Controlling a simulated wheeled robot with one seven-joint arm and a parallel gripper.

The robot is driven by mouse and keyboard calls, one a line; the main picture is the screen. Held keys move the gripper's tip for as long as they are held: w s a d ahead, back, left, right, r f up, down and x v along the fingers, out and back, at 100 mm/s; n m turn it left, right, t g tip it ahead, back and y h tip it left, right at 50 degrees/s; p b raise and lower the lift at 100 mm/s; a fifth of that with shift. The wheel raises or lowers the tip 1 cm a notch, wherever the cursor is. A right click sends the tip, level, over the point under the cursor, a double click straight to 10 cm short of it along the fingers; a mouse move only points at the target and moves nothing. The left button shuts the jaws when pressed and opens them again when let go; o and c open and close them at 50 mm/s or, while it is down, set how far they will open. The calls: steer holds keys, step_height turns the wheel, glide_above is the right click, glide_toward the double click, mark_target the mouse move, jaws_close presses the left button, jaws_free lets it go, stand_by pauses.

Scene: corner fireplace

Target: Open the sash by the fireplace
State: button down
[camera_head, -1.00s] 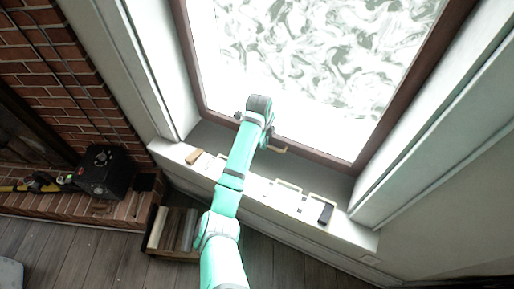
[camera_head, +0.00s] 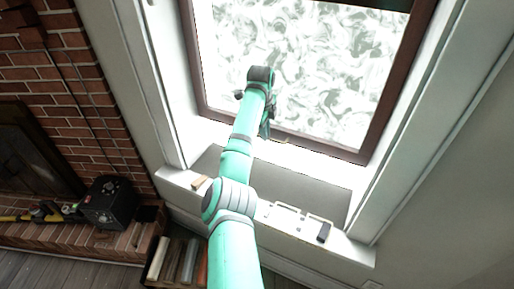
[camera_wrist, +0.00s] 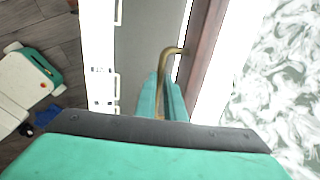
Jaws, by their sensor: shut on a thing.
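The sash (camera_head: 325,149) is a brown-framed window with frosted, swirled glass (camera_head: 330,80), set in a white surround. In the wrist view its brown bottom rail (camera_wrist: 203,45) runs along the right of my fingers. A bright strip shows between the rail and the grey inner sill. A bent brass handle (camera_wrist: 164,62) stands out from the rail. My gripper (camera_wrist: 163,92) is shut on this handle, with its teal fingers on either side. In the head view my gripper (camera_head: 266,133) is at the bottom rail, and my arm hides part of the rail and sill.
The white sill ledge (camera_head: 345,246) below carries a wooden block (camera_head: 201,183), white handle-like pieces (camera_head: 285,208) and a dark block (camera_head: 324,233). At left are the brick fireplace (camera_head: 75,65), a black box (camera_head: 110,203) and a crate of books (camera_head: 176,262).

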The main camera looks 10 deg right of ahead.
steer(key=shift+r, duration=2.7)
steer(key=c, duration=1.8)
jaws_free()
steer(key=shift+c, duration=0.2)
step_height(320, 180, up, 11)
steer(key=s+a, duration=0.1)
steer(key=shift+s+f, duration=0.2)
steer(key=shift+s, duration=0.15)
steer(key=shift+a, duration=0.1)
